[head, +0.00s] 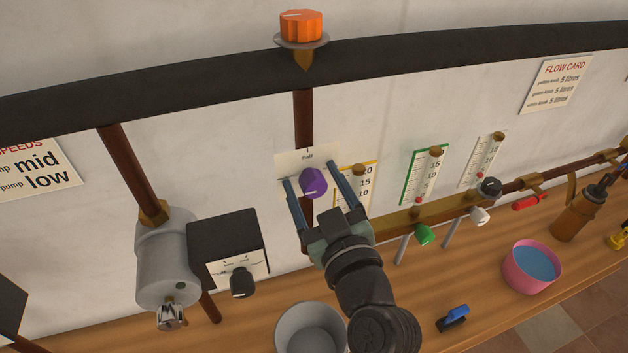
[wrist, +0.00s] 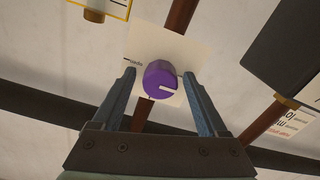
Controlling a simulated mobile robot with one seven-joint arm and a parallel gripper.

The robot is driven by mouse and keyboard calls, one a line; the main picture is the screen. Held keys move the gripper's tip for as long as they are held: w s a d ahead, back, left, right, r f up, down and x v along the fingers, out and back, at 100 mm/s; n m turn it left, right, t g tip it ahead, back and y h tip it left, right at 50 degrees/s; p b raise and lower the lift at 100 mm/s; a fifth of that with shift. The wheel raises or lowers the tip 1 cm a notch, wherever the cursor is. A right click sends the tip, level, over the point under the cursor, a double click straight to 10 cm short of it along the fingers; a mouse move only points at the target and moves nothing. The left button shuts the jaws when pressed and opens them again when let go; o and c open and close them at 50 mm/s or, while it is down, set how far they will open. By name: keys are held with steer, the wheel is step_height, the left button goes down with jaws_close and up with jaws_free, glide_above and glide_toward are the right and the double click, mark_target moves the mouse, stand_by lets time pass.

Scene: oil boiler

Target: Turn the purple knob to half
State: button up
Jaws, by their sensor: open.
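The purple knob (head: 313,183) stands out from a white label plate (head: 290,158) on a brown pipe. The word "half" is printed on the plate above the knob in the head view. The knob's white line points left in the head view, away from "half"; in the wrist view the purple knob (wrist: 160,80) shows this line pointing right. My gripper (head: 310,173) is open, with one finger on each side of the knob. In the wrist view the gripper (wrist: 159,72) shows gaps beside the knob; I cannot tell whether either finger touches it.
A yellow-framed gauge (head: 366,180) hangs close to the right of the knob. A black box with a dial (head: 240,283) is at the left. A grey pot (head: 310,330) and a pink bowl (head: 508,275) stand on the wooden bench. An orange knob (head: 300,25) is above the black pipe.

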jaws_close()
stand_by(0.4)
steer(key=m, duration=0.4)
steer(key=shift+d+b, duration=0.1)
steer(key=shift+b, duration=0.25)
steer(key=m, duration=0.4)
steer(key=m+p, duration=0.1)
steer(key=m, duration=0.4)
steer(key=shift+d+p, duration=0.1)
steer(key=shift+p, duration=0.2)
steer(key=m+p, duration=0.1)
steer(key=m, duration=0.3)
steer(key=shift+m+p, duration=0.3)
